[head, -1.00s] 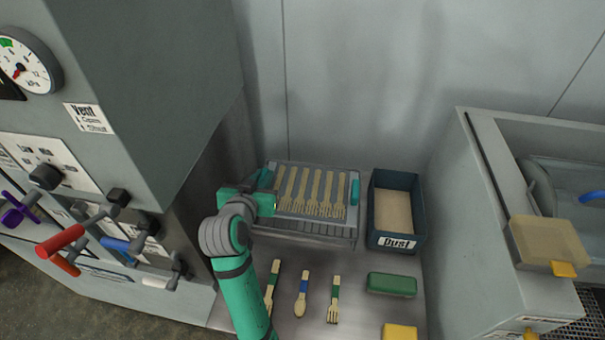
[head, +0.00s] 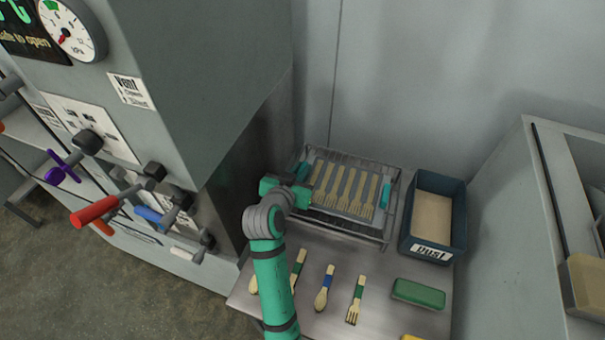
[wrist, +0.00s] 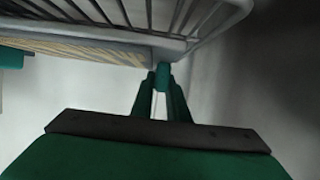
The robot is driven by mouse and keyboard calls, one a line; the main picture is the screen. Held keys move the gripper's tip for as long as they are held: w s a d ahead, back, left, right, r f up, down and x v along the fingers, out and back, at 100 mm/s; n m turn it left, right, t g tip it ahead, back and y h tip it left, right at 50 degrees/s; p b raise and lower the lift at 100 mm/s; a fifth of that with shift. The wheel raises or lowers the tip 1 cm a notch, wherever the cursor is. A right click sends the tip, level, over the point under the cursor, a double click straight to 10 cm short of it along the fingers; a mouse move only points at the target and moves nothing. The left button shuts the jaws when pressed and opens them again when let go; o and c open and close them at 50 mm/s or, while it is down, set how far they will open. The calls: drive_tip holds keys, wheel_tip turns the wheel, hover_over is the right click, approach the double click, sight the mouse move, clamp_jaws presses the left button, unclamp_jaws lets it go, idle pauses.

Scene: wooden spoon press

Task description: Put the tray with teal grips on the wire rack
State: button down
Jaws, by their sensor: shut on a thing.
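The tray with teal grips (head: 366,213) is grey and carries a row of wooden forks. In the head view it lies over the wire rack (head: 392,222), inside the rack's outline. Its right teal grip (head: 387,195) is free. My gripper (head: 303,187) is at the tray's left end, shut on the teal grip there. The wrist view shows my fingers (wrist: 162,92) closed around that grip (wrist: 162,76), with the rack's wires (wrist: 205,22) close by. I cannot tell whether the tray rests fully on the rack.
A blue bin labelled Dust (head: 452,215) stands right of the rack. In front lie a spoon (head: 324,290), a fork (head: 356,298) and a green block (head: 420,293). A tall grey machine (head: 200,90) with levers stands close on the left.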

drive_tip(key=shift+f, duration=0.9)
drive_tip(key=c, duration=1.7)
unclamp_jaws()
drive_tip(key=shift+f, duration=0.15)
drive_tip(key=v, duration=1.2)
drive_tip(key=shift+r, duration=0.25)
